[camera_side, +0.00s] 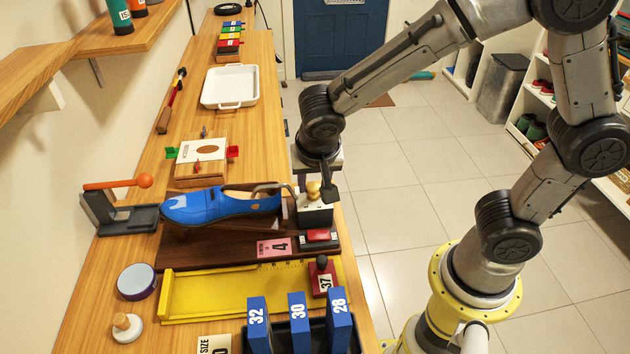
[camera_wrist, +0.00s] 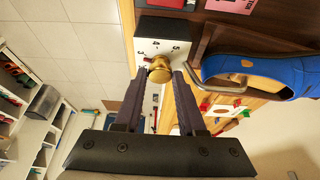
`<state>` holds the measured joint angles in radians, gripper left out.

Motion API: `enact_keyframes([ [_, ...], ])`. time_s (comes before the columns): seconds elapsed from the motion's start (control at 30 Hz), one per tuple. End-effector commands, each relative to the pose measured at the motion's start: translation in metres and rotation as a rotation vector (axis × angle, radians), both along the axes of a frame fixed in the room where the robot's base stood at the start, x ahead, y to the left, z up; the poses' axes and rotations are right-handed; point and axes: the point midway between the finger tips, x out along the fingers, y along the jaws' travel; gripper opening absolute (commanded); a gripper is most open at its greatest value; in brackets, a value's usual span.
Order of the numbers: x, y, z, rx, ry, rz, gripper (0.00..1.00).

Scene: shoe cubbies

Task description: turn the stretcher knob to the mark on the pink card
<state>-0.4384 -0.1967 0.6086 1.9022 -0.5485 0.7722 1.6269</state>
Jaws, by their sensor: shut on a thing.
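The brass stretcher knob (camera_wrist: 160,70) sits on a white dial plate (camera_wrist: 163,46) with black numbers, seen in the wrist view. My gripper (camera_wrist: 161,76) has a finger on each side of the knob and is shut on it. A small red mark shows at the knob's left edge; its exact reading is too small to tell. In the side view the knob (camera_side: 313,188) is partly hidden by my gripper (camera_side: 315,193). The pink card (camera_side: 273,248) reads 4 and lies on the dark board. The blue shoe (camera_side: 215,205) is on the stretcher, left of the knob.
A red-topped block (camera_side: 319,236) is beside the card. A yellow measuring tray (camera_side: 175,300) and blue numbered blocks (camera_side: 298,322) stand in front. An orange-handled lever (camera_side: 118,184) is at the left. A white tray (camera_side: 230,87) is behind. Open floor lies right of the bench.

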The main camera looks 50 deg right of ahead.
Motion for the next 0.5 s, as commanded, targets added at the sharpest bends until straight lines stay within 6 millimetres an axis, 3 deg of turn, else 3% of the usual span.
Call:
enact_keyframes([
  [0.5,0.0039,0.0034,-0.0011,0.002,0.003,-0.493,0.0],
])
